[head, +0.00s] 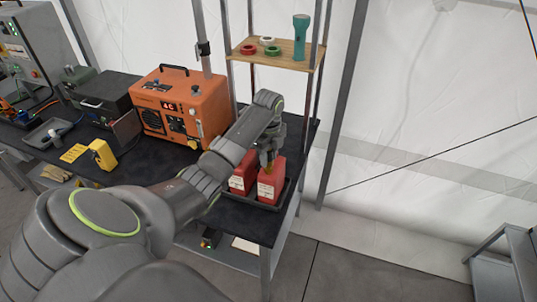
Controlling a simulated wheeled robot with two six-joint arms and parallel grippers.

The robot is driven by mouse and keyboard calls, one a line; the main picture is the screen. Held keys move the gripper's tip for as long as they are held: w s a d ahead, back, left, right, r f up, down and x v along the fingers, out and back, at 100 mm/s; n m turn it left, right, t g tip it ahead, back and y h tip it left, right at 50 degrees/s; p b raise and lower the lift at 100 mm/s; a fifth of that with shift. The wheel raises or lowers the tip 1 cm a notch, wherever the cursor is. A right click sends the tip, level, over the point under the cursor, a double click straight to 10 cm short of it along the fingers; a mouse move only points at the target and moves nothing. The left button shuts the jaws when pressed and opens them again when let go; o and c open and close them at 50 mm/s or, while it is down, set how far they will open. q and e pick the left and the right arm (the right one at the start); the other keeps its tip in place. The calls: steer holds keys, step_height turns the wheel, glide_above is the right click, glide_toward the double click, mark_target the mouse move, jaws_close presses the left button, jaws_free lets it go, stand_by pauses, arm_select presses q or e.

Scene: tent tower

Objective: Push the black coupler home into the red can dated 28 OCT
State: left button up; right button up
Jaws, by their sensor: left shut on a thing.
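Two red cans stand side by side in a black tray (275,207) at the table's right end. One is the left red can (248,172), partly hidden by my arm; the other is the right red can (273,182). Both have pale labels, too small here to read a date. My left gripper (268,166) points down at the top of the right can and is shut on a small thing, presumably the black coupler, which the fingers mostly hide. I cannot tell how deep it sits in the can. My right gripper is not in view.
An orange power unit (182,108) stands left of my forearm. A yellow device (103,154) and dark cases are further left. Upright poles carry a wooden shelf (284,57) with tape rolls and a teal torch (301,35) behind the cans. Steps (505,262) stand at lower right.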

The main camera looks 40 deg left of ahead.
arm_select(q)
steer(key=shift+f+b, duration=0.4)
steer(key=shift+f, duration=0.8)
steer(key=o, duration=1.1)
steer(key=shift+c, duration=0.2)
